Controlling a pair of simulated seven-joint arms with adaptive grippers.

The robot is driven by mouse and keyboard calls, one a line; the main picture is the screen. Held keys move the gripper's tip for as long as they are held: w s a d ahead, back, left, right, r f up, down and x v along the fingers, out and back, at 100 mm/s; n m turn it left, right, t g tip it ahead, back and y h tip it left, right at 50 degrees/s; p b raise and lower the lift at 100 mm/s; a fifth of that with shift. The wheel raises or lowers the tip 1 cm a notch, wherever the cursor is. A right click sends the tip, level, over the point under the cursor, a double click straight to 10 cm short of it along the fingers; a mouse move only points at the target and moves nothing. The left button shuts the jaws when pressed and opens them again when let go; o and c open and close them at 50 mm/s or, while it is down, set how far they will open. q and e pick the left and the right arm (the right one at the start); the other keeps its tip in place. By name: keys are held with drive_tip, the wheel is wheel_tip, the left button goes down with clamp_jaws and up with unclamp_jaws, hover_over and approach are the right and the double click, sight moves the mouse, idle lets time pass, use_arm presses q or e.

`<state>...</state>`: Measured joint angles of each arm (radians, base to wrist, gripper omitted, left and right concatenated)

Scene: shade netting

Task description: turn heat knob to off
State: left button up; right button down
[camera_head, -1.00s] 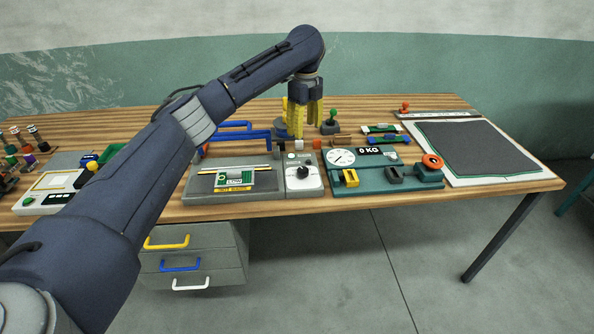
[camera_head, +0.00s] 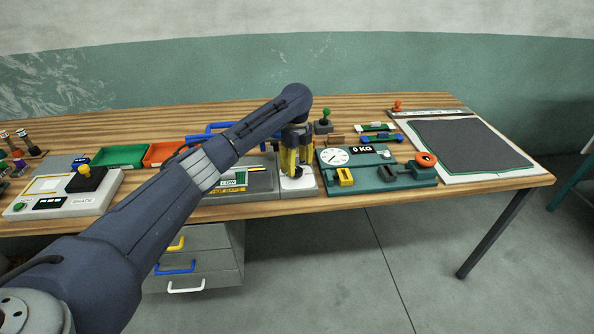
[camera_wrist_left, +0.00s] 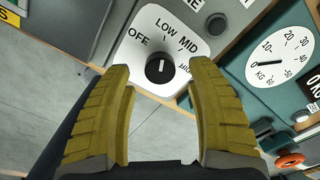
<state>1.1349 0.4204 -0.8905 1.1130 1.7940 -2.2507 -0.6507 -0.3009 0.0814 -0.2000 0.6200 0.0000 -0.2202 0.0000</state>
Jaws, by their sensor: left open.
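The heat knob (camera_wrist_left: 160,68) is a round black dial with a white mark, on a white panel (camera_wrist_left: 148,22) lettered OFF, LOW, MID and a partly hidden fourth word. Its mark points roughly up, towards LOW. My left gripper (camera_wrist_left: 160,80) is open, with one yellow finger on each side of the knob in the wrist view; I cannot tell whether they touch it. In the head view my left gripper (camera_head: 294,160) points down over the white panel (camera_head: 299,189) and hides most of the knob.
The sealer unit (camera_head: 262,186) adjoins the panel on the left. The teal scale base (camera_head: 410,181) with its dial (camera_head: 334,156) stands close on the right. The table's front edge lies just before the panel.

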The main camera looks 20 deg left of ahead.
use_arm(q)
drive_tip(key=shift+f, duration=1.3)
clamp_jaws()
drive_tip(key=n, duration=0.4)
drive_tip(key=shift+n, duration=0.3)
drive_tip(key=n, duration=0.4)
drive_tip(key=shift+n, duration=0.4)
